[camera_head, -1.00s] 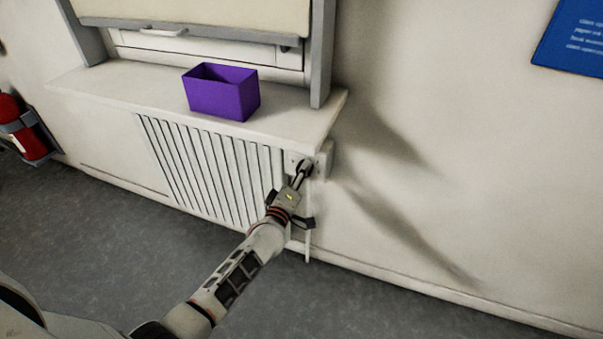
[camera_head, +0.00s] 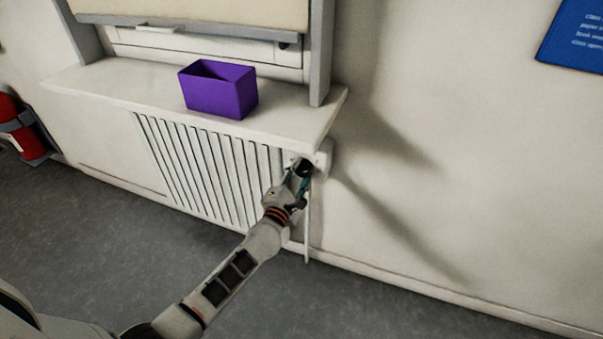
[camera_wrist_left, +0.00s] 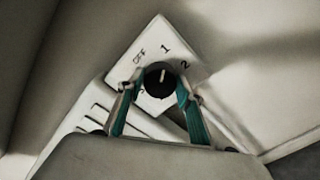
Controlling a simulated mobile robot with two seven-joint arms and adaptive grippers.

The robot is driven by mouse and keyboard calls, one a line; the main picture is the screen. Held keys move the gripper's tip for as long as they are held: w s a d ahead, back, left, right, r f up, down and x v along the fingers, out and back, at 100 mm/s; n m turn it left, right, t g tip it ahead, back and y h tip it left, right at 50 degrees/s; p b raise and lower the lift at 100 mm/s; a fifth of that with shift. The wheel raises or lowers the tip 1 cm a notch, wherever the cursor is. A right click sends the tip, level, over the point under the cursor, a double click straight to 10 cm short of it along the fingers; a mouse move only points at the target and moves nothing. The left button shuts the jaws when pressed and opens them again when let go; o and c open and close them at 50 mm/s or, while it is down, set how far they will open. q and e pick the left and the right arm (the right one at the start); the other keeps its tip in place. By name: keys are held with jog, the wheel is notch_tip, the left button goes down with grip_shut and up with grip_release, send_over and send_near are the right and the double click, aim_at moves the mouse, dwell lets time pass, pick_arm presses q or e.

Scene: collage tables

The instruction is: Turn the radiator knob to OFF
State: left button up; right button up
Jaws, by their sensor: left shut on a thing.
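The radiator knob (camera_wrist_left: 159,79) is round and black with a pale pointer line. It sits on a white dial plate (camera_wrist_left: 151,37) marked OFF, 1 and 2; a lower mark is partly hidden. The pale line points roughly toward the 1, with OFF to its left. My left gripper (camera_wrist_left: 157,90) is shut on the knob, one teal-padded finger on each side. In the head view the left gripper (camera_head: 301,178) reaches the dark knob (camera_head: 303,166) at the radiator's upper right corner and partly hides it. My right gripper is not in view.
The white ribbed radiator (camera_head: 205,165) stands under a sill (camera_head: 110,80) that overhangs near the knob. A purple box (camera_head: 220,92) rests on the sill. A thin pipe (camera_head: 308,235) runs down below the knob. Bare wall (camera_head: 450,180) lies to the right.

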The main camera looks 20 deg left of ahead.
pick_arm(q)
jog(key=shift+f+n, duration=0.2)
jog(key=shift+n, duration=0.7)
jog(key=n+b, duration=0.1)
jog(key=n, duration=0.1)
jog(key=shift+n, duration=0.4)
jog(key=n, duration=0.2)
jog(key=shift+n+b, duration=0.3)
jog(key=shift+n, duration=0.8)
jog(key=shift+r+n+b, duration=0.1)
jog(key=shift+n+b, duration=0.25)
jog(key=shift+n, duration=0.75)
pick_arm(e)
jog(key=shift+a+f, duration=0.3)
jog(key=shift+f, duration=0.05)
pick_arm(q)
jog(key=shift+r+n, duration=0.1)
jog(key=shift+n, duration=0.2)
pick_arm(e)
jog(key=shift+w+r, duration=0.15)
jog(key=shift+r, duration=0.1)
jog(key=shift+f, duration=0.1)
